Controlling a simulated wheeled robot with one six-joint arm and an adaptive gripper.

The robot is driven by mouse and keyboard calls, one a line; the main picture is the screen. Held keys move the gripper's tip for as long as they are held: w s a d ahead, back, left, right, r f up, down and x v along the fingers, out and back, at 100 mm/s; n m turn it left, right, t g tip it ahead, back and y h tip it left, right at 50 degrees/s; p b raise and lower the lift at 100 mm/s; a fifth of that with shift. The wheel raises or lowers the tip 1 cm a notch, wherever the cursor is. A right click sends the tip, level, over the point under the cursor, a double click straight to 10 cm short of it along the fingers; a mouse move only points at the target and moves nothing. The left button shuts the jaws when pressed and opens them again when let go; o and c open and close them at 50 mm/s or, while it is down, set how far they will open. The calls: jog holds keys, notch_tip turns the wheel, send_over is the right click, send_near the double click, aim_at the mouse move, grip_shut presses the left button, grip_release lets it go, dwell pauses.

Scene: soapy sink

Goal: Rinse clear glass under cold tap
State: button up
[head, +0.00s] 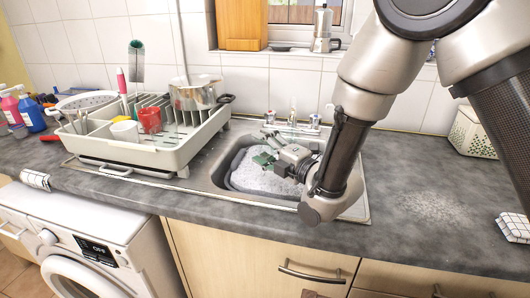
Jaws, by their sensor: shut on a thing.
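My gripper (274,158) is over the sink, low above the foam, its fingers pointing left. I cannot clearly make out a clear glass in or near the fingers. The tap (314,122) stands at the back rim of the sink, behind my gripper; I cannot tell which side is cold.
A white dish rack (160,155) with a pan (195,95), a red cup (150,120) and a white cup stands left of the sink. Bottles (30,108) are far left. A moka pot (323,30) is on the sill. The right worktop (420,215) is mostly clear.

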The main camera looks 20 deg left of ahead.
aim_at(279, 131)
jog(key=m, duration=0.1)
jog(key=r+m, duration=0.1)
jog(key=shift+w+r+m, duration=0.1)
jog(key=shift+r+m, duration=0.15)
jog(key=shift+m, duration=0.05)
jog(key=w+r+m, duration=0.1)
jog(key=m, duration=0.2)
jog(key=w+d+r+m, duration=0.1)
jog(key=m, duration=0.3)
jog(key=w+r+m, duration=0.1)
jog(key=r+m, duration=0.1)
jog(key=m, duration=0.1)
jog(key=shift+d, duration=0.35)
jog(key=m, duration=0.1)
jog(key=w+m, duration=0.1)
jog(key=m, duration=0.1)
jog(key=w+d+m, duration=0.1)
jog(key=m, duration=0.1)
jog(key=shift+r, duration=0.2)
jog(key=shift+s, duration=0.1)
